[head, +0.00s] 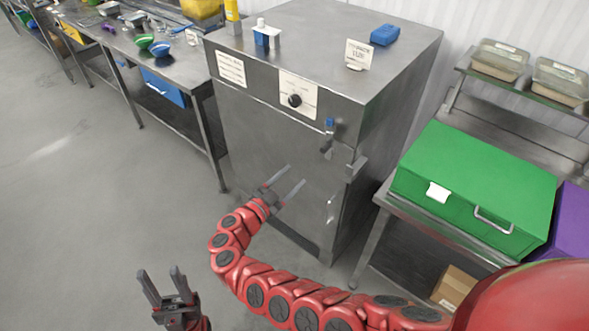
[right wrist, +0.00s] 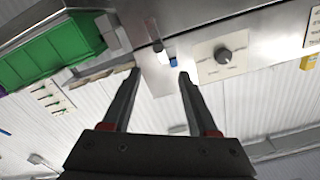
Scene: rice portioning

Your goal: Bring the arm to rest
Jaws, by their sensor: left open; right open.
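My right gripper (head: 296,176) is at the end of the red segmented arm (head: 290,298), which reaches in from the lower right of the head view. It is open and empty in front of the steel cabinet (head: 265,140), and I cannot tell how far apart they are. In the right wrist view my right gripper (right wrist: 160,73) has both fingers spread with nothing between them. My left gripper (head: 161,278) is at the bottom of the head view, open and empty above the grey floor. Most of the left arm is out of view.
The cabinet has a knob (head: 295,100) and a blue-topped handle (head: 328,136). A green box (head: 475,180) stands on a steel table at the right. A steel bench (head: 125,50) with bowls is at the back left. The floor (head: 90,190) at the left is clear.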

